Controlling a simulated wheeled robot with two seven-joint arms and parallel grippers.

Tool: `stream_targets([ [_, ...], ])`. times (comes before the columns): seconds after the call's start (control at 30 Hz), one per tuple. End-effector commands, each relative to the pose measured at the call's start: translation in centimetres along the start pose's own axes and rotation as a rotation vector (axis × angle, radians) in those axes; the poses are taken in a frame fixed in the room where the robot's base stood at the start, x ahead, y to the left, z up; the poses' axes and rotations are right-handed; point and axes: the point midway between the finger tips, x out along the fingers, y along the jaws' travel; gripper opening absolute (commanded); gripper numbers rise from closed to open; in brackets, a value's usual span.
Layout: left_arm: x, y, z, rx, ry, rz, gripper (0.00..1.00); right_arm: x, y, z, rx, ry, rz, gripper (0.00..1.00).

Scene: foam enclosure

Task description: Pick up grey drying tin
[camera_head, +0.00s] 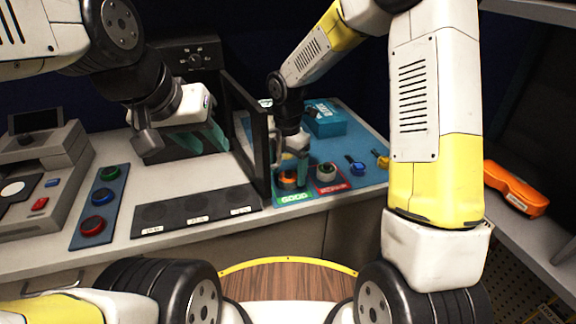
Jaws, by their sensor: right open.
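A small grey round tin (327,172) sits on a red-edged label pad on the blue mat, right of centre. I cannot tell for certain that it is the drying tin. My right gripper (290,168) is open and points down just left of it, above a round orange-rimmed item (287,181) on the green "GOOD" pad. That item is partly hidden by the fingers. My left gripper (178,138) is in front of the black box-like device at the back left; I cannot tell its jaw state or whether it holds anything.
The black device (190,58) has a panel or door (258,135) standing out between my grippers. A dark three-spot strip (175,226) lies in front. A button panel (75,238) and grey machine (62,150) stand left. A teal box (326,119) is behind; an orange case (515,187) lies right.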

Motion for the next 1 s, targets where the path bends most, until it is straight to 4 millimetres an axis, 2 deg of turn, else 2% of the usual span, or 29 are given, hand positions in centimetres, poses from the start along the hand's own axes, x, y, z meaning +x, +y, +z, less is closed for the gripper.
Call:
stream_targets([
  [0.13,0.0,0.0,0.0,0.0,0.0,0.0,0.36,1.6,0.0,0.1,0.002,0.001,-0.001,0.77],
  [0.4,0.0,0.0,0.0,0.0,0.0,0.0,0.36,1.8,0.0,0.1,0.003,0.0,0.001,0.76],
  [0.73,0.0,0.0,0.0,0.0,0.0,0.0,0.36,1.8,0.0,0.1,0.003,0.0,0.001,0.11],
  [1.0,0.0,0.0,0.0,0.0,0.0,0.0,0.36,1.7,0.0,0.1,0.003,-0.001,0.001,0.1],
])
